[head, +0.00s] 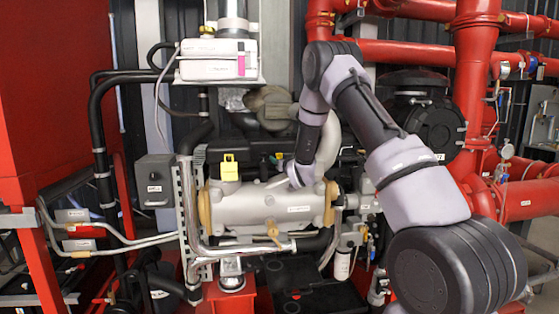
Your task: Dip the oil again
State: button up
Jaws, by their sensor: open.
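A yellow tab-like piece (230,168) stands on top of the silver cylinder (268,207) at the front of the engine, toward its left end. A smaller yellow piece (280,156) shows behind the cylinder, just left of my forearm. I cannot tell which of these, if either, is the dipstick. My arm rises from the lower right, bends at the top, and its forearm points down to the engine just behind or at the cylinder's top. My gripper's fingers do not show; the lower end of the arm merges with the engine parts there.
A white and grey box (218,62) is mounted above the engine at left. A grey junction box (154,182) sits left of the cylinder. Thick red pipes (480,60) crowd the right side. A red frame (50,90) stands at far left. Hoses and metal pipes surround the engine.

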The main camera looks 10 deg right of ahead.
jog(key=shift+c, duration=0.3)
grip_shut()
jog(key=shift+r, duration=0.15)
dwell(0.9)
